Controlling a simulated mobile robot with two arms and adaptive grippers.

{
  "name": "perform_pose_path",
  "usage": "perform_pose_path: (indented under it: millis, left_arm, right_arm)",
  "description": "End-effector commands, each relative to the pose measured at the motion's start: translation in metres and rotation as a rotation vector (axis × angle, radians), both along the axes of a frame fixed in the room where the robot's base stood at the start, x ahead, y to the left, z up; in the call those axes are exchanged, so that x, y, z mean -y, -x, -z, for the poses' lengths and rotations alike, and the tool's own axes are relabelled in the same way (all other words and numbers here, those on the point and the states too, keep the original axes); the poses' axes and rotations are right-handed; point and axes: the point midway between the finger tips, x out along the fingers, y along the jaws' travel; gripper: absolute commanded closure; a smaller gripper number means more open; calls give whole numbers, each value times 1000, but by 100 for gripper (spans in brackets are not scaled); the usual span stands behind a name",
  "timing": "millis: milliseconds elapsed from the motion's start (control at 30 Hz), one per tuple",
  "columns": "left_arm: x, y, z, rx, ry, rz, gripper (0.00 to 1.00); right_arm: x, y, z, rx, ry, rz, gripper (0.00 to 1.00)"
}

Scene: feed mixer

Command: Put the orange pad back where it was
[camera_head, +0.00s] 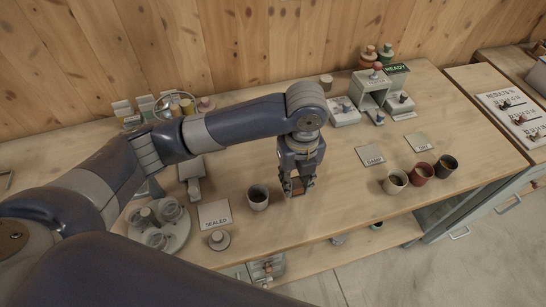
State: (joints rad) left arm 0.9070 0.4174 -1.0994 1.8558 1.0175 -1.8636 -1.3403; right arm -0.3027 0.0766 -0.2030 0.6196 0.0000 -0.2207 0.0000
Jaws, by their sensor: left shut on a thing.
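My left gripper (297,187) reaches down over the middle of the wooden table (330,215), close to its front part. It is shut on a small orange-brown thing between its fingertips, which seems to be the orange pad (298,184). The fingers hide most of it, and I cannot tell whether it touches the tabletop. A dark-filled grey cup (258,198) stands just left of the gripper. My right gripper is not in view.
A "SEALED" card (214,214) and a round tray of jars (181,236) are at left. A "DAMP" card (370,155), a second card (418,142) and three cups, one red (420,174), are at right. A grey "READY" device (368,91) stands behind.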

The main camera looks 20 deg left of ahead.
Motion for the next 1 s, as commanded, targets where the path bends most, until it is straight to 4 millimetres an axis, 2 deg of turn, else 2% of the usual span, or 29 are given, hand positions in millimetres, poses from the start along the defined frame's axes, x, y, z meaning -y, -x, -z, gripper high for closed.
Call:
perform_pose_path:
  millis: [33, 200, 400, 567, 800, 1000]
  left_arm:
    - [-13, -10, -2, -1, -4, -8, 91]
    - [-46, -42, 2, -1, -3, -9, 91]
    - [-73, -70, 7, -1, -2, -5, 91]
    - [-81, -77, 11, 0, 0, -1, 91]
    - [-81, -76, 40, -3, -1, -1, 91]
    - [-81, -77, 45, 1, -1, -1, 91]
  right_arm:
    - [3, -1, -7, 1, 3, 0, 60]
    - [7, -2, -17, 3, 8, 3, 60]
    - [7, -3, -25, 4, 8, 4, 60]
    - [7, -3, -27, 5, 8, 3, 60]
    - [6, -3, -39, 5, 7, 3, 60]
    - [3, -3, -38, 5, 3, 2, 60]
